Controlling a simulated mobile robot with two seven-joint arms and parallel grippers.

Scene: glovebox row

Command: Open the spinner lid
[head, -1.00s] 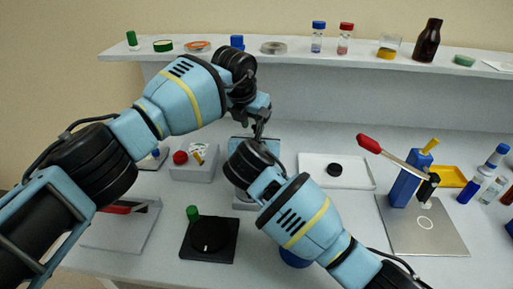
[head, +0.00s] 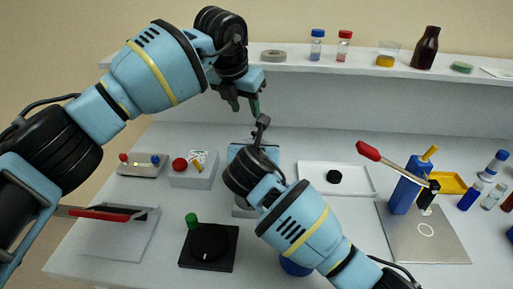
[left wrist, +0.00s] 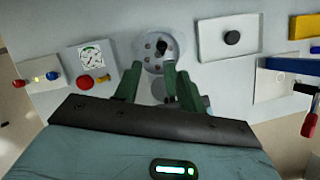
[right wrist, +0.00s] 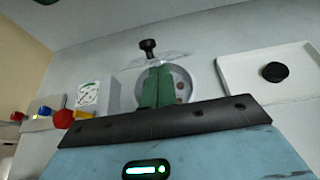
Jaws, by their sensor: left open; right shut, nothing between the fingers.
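The spinner shows in the left wrist view as a round bowl (left wrist: 148,62) with several holes, and in the right wrist view as a grey bowl (right wrist: 188,78). A black knob (right wrist: 148,46) on a pale, thin lid stands beyond the bowl, and the lid looks tilted up. The knob also shows in the head view (head: 262,122). My left gripper (head: 243,105) is open and empty, up and left of the knob. My right gripper (right wrist: 157,86) is shut and empty, its fingers in front of the bowl. Whether they touch the lid is unclear. My right wrist hides much of the spinner in the head view.
A grey box with a red knob (head: 180,165) stands left of the spinner. A white tray (head: 312,180) with a black puck lies right. A black plate with a dial (head: 228,262) is in front. A shelf (head: 390,68) with bottles runs behind.

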